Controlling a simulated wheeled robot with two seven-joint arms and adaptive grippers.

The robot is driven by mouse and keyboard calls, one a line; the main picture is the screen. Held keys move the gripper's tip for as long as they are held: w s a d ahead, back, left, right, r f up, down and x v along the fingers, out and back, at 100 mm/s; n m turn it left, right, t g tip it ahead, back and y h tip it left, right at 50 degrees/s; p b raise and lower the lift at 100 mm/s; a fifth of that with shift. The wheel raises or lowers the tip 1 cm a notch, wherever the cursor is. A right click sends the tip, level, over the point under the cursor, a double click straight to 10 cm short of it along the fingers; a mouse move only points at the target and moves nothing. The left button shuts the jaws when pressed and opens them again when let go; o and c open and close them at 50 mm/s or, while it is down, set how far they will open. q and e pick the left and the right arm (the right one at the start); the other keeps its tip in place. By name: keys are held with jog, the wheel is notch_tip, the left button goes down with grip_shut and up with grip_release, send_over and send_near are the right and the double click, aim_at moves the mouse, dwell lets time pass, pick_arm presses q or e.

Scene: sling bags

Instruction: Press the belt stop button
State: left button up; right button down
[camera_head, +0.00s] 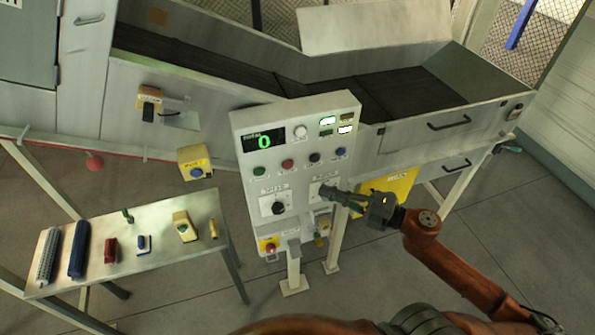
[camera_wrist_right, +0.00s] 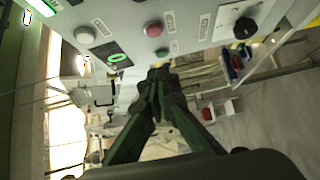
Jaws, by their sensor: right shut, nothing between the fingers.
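The grey control panel (camera_head: 297,116) stands in front of the belt machine. A row of round buttons crosses it: green (camera_head: 260,171), red (camera_head: 288,164), black (camera_head: 314,157) and blue (camera_head: 340,152). Their labels are too small to read. My right gripper (camera_head: 328,192) is shut and empty in front of the panel's lower right part, hiding part of the right-hand knob. In the right wrist view, the shut fingertips (camera_wrist_right: 160,72) appear just below a green button (camera_wrist_right: 162,52) and a red button (camera_wrist_right: 153,28). I cannot tell whether they touch the panel. My left gripper is out of view.
A red button on a yellow box (camera_head: 270,245) sits low on the panel. A black knob (camera_head: 278,208) is above it. A side table (camera_head: 150,222) at left holds several small items. The dark belt (camera_head: 390,95) runs behind. Open floor lies in front.

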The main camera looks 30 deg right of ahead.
jog(key=p, duration=0.2)
send_near(284, 167)
jog(key=a, duration=0.4)
jog(key=shift+w+d+f+p, duration=0.1)
jog(key=shift+w+d+p, duration=0.15)
jog(key=shift+w, duration=0.95)
jog(key=shift+w+d+p, duration=0.15)
jog(key=shift+w+d, duration=0.1)
jog(key=shift+w, duration=1)
